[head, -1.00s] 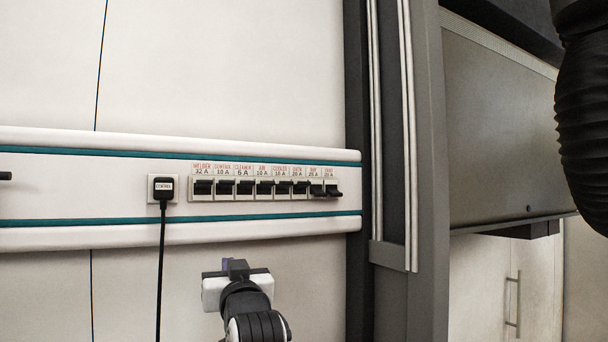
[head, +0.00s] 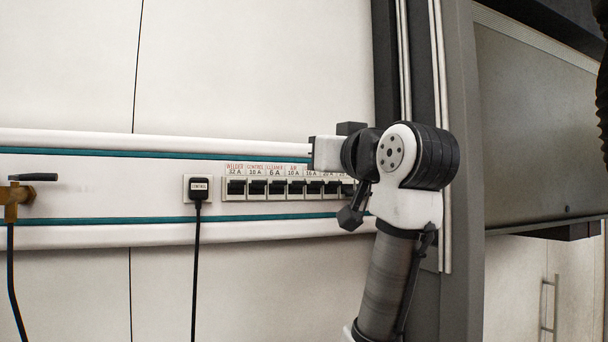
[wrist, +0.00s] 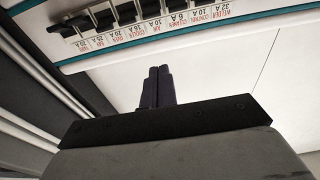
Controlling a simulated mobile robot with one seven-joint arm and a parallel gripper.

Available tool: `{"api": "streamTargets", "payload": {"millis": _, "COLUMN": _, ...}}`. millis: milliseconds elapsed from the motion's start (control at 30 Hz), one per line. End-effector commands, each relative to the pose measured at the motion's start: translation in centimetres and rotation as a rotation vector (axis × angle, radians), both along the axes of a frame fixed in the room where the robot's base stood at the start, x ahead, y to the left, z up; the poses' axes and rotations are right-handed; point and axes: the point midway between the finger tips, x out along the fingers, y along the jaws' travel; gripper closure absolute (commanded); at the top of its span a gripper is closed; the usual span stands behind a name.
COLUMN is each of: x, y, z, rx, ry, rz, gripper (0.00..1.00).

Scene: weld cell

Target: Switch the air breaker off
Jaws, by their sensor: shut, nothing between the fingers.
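The air breaker (head: 295,187), labelled AIR 10 A, sits in the row of black-levered breakers on the wall rail. Its lever looks set like those of the cleaner and control breakers beside it. In the wrist view the labels are upside down, and the air breaker (wrist: 150,9) is near the top edge, partly cut off. My gripper (wrist: 158,72) is shut and empty, its dark fingers together over bare white wall on the label side of the row, apart from the levers. In the head view my wrist covers the right end of the row, and my fingertips are hidden.
A control plug (head: 198,188) with a hanging black cable is left of the breakers. A brass valve with a black handle (head: 36,177) is at the far left. A grey upright frame (head: 462,120) stands right of the rail. The wall above is clear.

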Motion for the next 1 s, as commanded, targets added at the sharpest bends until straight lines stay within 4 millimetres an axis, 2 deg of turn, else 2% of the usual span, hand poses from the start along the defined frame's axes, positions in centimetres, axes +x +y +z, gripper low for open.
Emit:
{"api": "streamTargets", "payload": {"millis": 333, "x": 0.0, "y": 0.0, "z": 0.1, "rx": 0.0, "ry": 0.0, "rz": 0.001, "gripper": 1.0}}
{"api": "streamTargets", "payload": {"millis": 467, "x": 0.6, "y": 0.3, "z": 0.3, "rx": 0.0, "ry": 0.001, "rz": 0.002, "gripper": 1.0}}
{"api": "streamTargets", "payload": {"millis": 667, "x": 3.5, "y": 1.5, "z": 0.9, "rx": 0.0, "ry": 0.004, "rz": 0.003, "gripper": 1.0}}
{"api": "streamTargets", "payload": {"millis": 967, "x": 9.5, "y": 4.1, "z": 1.7, "rx": 0.0, "ry": 0.004, "rz": 0.004, "gripper": 1.0}}
{"api": "streamTargets", "payload": {"millis": 1000, "x": 9.2, "y": 3.8, "z": 0.5, "rx": 0.001, "ry": 0.002, "rz": 0.001, "gripper": 1.0}}
